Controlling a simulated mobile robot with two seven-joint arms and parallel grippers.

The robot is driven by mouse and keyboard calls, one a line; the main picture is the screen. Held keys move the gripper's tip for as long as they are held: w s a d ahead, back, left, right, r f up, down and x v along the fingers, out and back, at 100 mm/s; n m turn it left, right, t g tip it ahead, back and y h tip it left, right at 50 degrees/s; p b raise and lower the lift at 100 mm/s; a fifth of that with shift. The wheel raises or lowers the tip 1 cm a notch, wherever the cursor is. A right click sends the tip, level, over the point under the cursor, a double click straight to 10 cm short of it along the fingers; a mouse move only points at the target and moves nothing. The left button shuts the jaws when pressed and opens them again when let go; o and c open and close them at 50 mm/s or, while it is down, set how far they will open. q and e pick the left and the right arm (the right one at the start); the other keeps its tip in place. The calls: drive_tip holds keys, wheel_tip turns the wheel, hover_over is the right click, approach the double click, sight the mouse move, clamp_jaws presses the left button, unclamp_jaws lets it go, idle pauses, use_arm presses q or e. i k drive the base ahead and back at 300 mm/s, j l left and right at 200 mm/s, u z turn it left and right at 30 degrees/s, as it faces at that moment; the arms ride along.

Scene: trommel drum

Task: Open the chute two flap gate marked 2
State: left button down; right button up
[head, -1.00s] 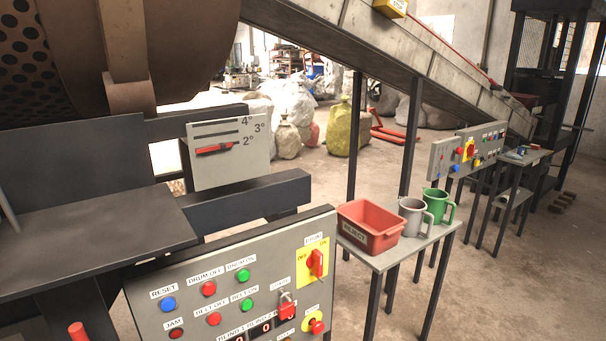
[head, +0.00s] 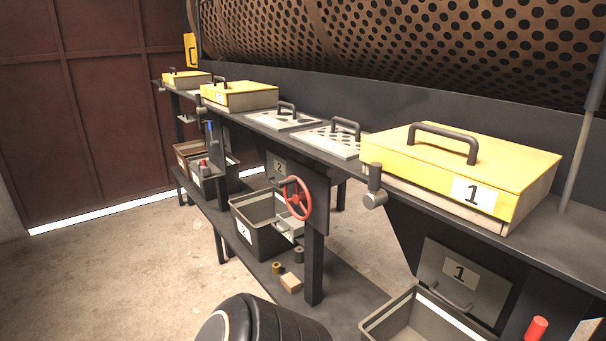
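The chute two flap gate (head: 279,171) is a dark grey plate marked 2 under the bench, left of the middle of the head view. A red handwheel (head: 297,198) stands in front of it and hides part of it, so I cannot tell how far the flap is open. A dark bin (head: 247,233) with a white label marked 2 sits below it on the low shelf. Neither of my grippers shows in this view.
A grey flap marked 1 (head: 484,292) with a bar handle hangs at the right, above another bin (head: 392,312). A yellow lidded box marked 1 (head: 420,160) stands on the bench. A black rounded object (head: 262,322) is at the bottom. Floor at the left is clear.

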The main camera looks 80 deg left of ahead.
sight(276, 165)
drive_tip(key=u, duration=2.75)
drive_tip(key=i+j+z, duration=0.15)
drive_tip(key=i+j, duration=0.35)
drive_tip(key=i, duration=0.15)
drive_tip(key=i+j+z, duration=0.15)
drive_tip(key=i+j, duration=0.5)
drive_tip(key=i+j+z, duration=0.15)
drive_tip(key=i+j, duration=0.45)
drive_tip(key=i+j+z, duration=0.15)
drive_tip(key=i+j, duration=0.45)
drive_tip(key=j, duration=0.2)
